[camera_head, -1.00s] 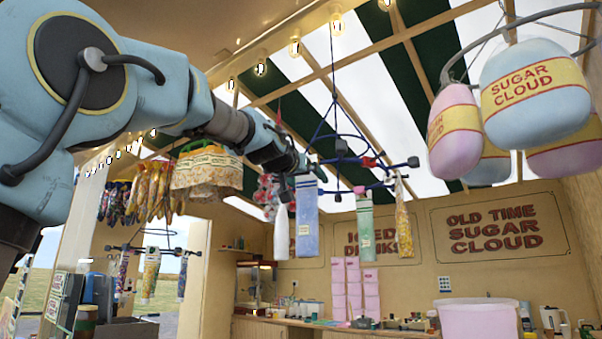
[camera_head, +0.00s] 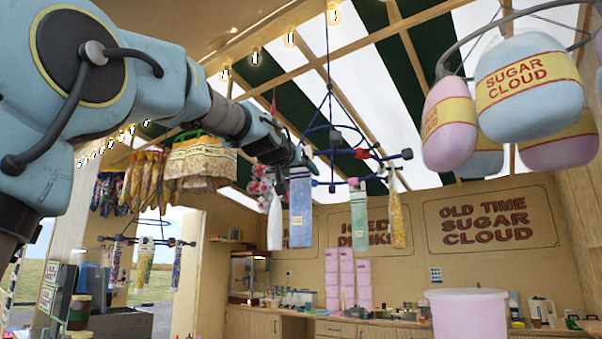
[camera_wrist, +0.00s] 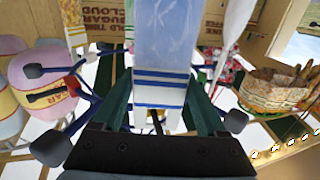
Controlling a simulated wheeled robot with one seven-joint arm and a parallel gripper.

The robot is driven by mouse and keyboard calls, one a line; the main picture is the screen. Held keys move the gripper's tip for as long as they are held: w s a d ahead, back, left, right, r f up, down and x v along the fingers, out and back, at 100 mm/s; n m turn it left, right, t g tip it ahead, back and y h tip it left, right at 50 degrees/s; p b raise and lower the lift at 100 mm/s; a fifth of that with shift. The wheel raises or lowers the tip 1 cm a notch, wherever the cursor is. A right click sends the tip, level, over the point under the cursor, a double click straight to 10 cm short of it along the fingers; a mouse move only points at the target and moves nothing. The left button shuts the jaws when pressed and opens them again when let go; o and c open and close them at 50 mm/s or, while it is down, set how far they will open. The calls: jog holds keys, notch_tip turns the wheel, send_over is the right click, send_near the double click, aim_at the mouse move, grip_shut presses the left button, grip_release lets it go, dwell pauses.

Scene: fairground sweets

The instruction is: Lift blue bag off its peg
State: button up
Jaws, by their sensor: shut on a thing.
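The blue bag (camera_head: 300,208) is long and pale blue, with a white header striped in blue. It hangs upright at the left side of a dark blue hanging rack (camera_head: 335,128). My gripper (camera_head: 300,168) is shut on the bag's top. In the wrist view the green fingers (camera_wrist: 160,108) stand on either side of the striped header (camera_wrist: 158,88), with the blue body (camera_wrist: 162,35) beyond. A dark peg-like piece shows between the fingers. I cannot tell whether the bag still touches its peg.
A white bag (camera_head: 275,220) hangs close left of the blue bag. A green bag (camera_head: 358,215) and a yellow patterned bag (camera_head: 397,215) hang to its right. Rack arms with dark knobs (camera_wrist: 50,148) surround my gripper. Large Sugar Cloud bags (camera_head: 530,90) hang at the upper right.

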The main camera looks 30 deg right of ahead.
jog(key=shift+c, duration=1.1)
jog(key=shift+r+p, duration=0.3)
jog(key=shift+r, duration=0.15)
jog(key=shift+a+b, duration=0.1)
jog(key=shift+b, duration=0.2)
jog(key=shift+s+a+b, duration=0.4)
jog(key=shift+a+b, duration=0.15)
jog(key=shift+a, duration=0.05)
jog(key=shift+a+b, duration=0.1)
jog(key=shift+b, duration=0.2)
